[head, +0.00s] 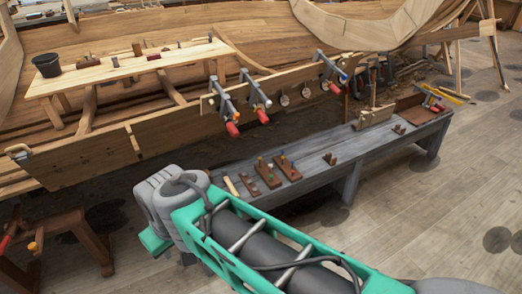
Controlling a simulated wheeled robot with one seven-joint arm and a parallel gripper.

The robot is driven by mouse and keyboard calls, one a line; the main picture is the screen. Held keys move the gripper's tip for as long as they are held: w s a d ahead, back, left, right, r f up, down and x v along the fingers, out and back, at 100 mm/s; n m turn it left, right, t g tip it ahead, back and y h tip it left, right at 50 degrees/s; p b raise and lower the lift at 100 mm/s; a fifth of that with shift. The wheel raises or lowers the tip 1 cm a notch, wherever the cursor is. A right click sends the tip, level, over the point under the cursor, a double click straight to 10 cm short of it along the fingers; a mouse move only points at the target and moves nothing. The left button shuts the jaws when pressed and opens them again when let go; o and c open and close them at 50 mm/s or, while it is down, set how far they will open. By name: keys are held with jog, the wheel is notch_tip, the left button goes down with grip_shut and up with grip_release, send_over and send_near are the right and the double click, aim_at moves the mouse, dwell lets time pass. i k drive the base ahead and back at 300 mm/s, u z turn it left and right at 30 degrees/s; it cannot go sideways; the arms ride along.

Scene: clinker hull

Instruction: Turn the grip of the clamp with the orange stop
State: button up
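Three grey clamps with red grips are fixed along the plank on the hull's side: a left clamp (222,100), a middle clamp (254,90) and a right clamp (328,66). Their red grips hang below: the left grip (232,129), the middle grip (262,117) and the right grip (334,88). The right clamp shows a blue spot. At the lower left, an orange piece (32,247) sits on a wooden stand. My arm fills the lower foreground, and my gripper's fingers do not show.
A low grey bench (350,180) runs below the hull, holding wooden blocks with coloured pegs (268,174). A plank with a dark bucket (47,65) lies across the hull. The wooden stand (62,225) is at lower left. Floor is free at right.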

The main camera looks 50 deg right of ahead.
aim_at(233, 129)
jog(key=k, duration=0.2)
jog(key=z, duration=1.15)
jog(key=i, duration=1)
jog(key=u, duration=2.65)
jog(key=k, duration=0.85)
jog(key=z, duration=1.1)
jog(key=i, duration=0.45)
jog(key=u, duration=0.1)
